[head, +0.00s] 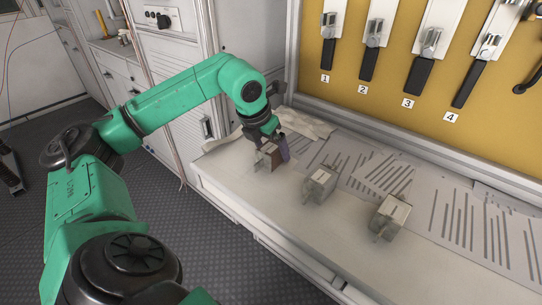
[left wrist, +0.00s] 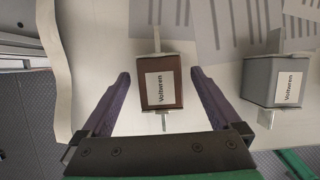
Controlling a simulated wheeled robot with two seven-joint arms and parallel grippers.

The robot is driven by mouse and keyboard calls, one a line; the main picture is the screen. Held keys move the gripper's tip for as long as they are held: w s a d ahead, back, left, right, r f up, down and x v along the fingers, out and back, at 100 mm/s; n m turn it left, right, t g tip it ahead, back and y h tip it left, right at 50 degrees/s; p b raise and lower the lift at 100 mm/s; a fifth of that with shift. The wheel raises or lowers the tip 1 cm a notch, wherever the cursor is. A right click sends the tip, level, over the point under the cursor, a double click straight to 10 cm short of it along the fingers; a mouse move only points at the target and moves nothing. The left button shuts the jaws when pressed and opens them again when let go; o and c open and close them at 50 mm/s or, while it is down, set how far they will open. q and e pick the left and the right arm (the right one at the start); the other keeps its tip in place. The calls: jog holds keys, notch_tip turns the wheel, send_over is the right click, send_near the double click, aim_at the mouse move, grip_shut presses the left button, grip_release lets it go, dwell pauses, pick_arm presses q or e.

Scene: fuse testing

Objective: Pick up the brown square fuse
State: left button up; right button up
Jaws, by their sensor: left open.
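The brown square fuse (left wrist: 175,80) lies between the two fingers of my left gripper (left wrist: 160,90) in the left wrist view, with a gap on both sides. It has a white label and metal tabs at both ends. In the head view the fuse (head: 267,157) is partly hidden by my left gripper (head: 277,150), which is down around it at the left end of the bench. The left gripper is open and not touching the fuse as far as I can see. My right gripper is not in view.
A grey fuse (head: 320,184) stands to the right, and it also shows in the left wrist view (left wrist: 265,82). Another grey fuse (head: 389,216) is further right. Numbered black-handled switches (head: 420,70) hang on the yellow panel (head: 330,95).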

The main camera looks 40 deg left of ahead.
pick_arm(q)
jog(key=shift+w+f, duration=0.1)
jog(key=shift+f, duration=0.15)
jog(key=shift+r, duration=0.1)
grip_shut()
jog(key=shift+r, duration=0.1)
